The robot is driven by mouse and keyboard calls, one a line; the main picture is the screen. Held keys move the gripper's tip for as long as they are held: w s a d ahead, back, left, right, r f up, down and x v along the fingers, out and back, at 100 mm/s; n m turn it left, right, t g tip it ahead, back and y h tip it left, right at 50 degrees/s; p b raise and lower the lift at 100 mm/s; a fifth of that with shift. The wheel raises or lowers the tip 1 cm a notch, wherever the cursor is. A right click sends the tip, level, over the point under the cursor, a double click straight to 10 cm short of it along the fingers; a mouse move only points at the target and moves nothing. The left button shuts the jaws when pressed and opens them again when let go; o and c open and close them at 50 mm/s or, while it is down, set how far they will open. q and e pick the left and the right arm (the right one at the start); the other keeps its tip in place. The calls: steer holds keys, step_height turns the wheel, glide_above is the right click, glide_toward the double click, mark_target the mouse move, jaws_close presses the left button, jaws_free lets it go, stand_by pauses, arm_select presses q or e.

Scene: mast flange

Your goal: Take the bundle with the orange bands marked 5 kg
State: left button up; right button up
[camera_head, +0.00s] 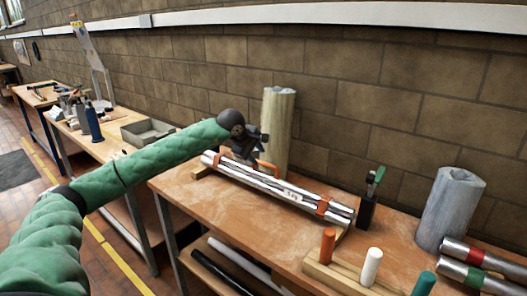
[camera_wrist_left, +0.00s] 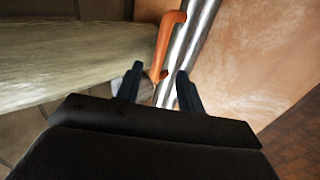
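The bundle of silver tubes (camera_head: 270,186) lies along the wooden bench on low wooden supports. My left gripper (camera_head: 257,153) is above the left part of the bundle. In the left wrist view my left gripper (camera_wrist_left: 158,78) is open, its fingertips apart. An orange curved piece (camera_wrist_left: 165,45) reaches down between the fingertips, beside the silver tubes (camera_wrist_left: 192,40); contact cannot be told. My right gripper is not in view.
A tall pale cylinder (camera_head: 277,125) stands close behind my left gripper. A grey roll (camera_head: 449,208) and tubes with red and green bands (camera_head: 476,257) are at the right. Coloured pegs (camera_head: 371,266) stand in front, and a black holder (camera_head: 367,210) stands behind. The front left bench top is clear.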

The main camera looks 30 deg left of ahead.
mark_target(265, 164)
arm_select(q)
steer(key=x, duration=0.3)
steer(key=shift+w+d+f, duration=0.1)
steer(key=shift+w+f, duration=0.05)
steer(key=shift+w, duration=0.05)
steer(key=shift+x, duration=1.85)
steer(key=shift+w+f, duration=0.25)
steer(key=shift+f, duration=0.2)
steer(key=shift+w+f, duration=0.1)
steer(key=shift+f, duration=0.05)
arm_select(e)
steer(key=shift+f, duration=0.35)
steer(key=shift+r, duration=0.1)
arm_select(q)
steer(key=shift+f, duration=0.1)
jaws_close()
